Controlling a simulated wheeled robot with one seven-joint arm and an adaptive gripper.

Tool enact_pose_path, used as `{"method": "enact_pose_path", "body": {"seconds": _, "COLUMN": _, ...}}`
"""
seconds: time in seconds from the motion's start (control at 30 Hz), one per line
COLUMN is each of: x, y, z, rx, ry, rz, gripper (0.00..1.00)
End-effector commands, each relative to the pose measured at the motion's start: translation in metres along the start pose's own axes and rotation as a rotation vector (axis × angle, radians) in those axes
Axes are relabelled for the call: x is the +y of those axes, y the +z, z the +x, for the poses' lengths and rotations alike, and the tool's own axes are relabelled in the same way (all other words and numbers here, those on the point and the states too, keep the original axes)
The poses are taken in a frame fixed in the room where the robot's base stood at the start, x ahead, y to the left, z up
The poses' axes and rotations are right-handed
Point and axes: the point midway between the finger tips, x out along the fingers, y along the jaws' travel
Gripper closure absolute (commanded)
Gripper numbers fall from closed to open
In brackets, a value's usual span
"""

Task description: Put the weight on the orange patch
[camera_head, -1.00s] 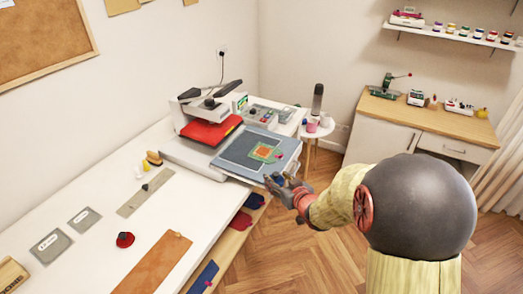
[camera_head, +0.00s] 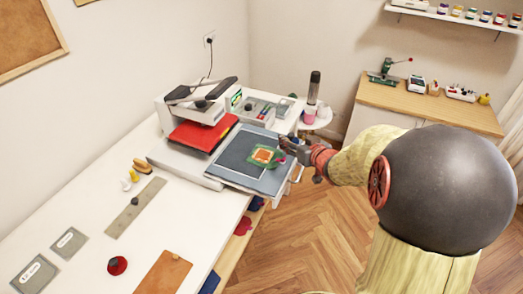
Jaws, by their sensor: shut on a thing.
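The orange patch (camera_head: 262,155) lies inside a green frame-like piece (camera_head: 277,162) on the grey-blue plate (camera_head: 228,172) of the heat press. My gripper (camera_head: 284,144) is at the right edge of the plate, just right of and a little above the patch in the picture. It is shut on a small dark thing, which I take to be the weight; the fingers mostly hide it. I cannot tell how high it is above the plate.
The press's raised head (camera_head: 203,130) stands behind left of the plate. A ruler (camera_head: 128,215) with a dark knob, a red round thing (camera_head: 117,265) and a brown sheet (camera_head: 165,273) lie on the white table (camera_head: 85,220).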

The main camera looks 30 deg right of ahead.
Motion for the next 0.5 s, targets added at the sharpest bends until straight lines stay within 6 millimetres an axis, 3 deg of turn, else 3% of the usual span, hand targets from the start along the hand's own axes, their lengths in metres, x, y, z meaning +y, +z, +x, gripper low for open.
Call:
{"method": "enact_pose_path", "body": {"seconds": 0.3, "x": -0.041, "y": 0.01, "z": 0.07, "rx": 0.002, "ry": -0.006, "rz": -0.002, "gripper": 0.91}}
{"method": "enact_pose_path", "body": {"seconds": 0.5, "x": -0.055, "y": 0.031, "z": 0.103, "rx": 0.001, "ry": -0.003, "rz": 0.0, "gripper": 0.91}}
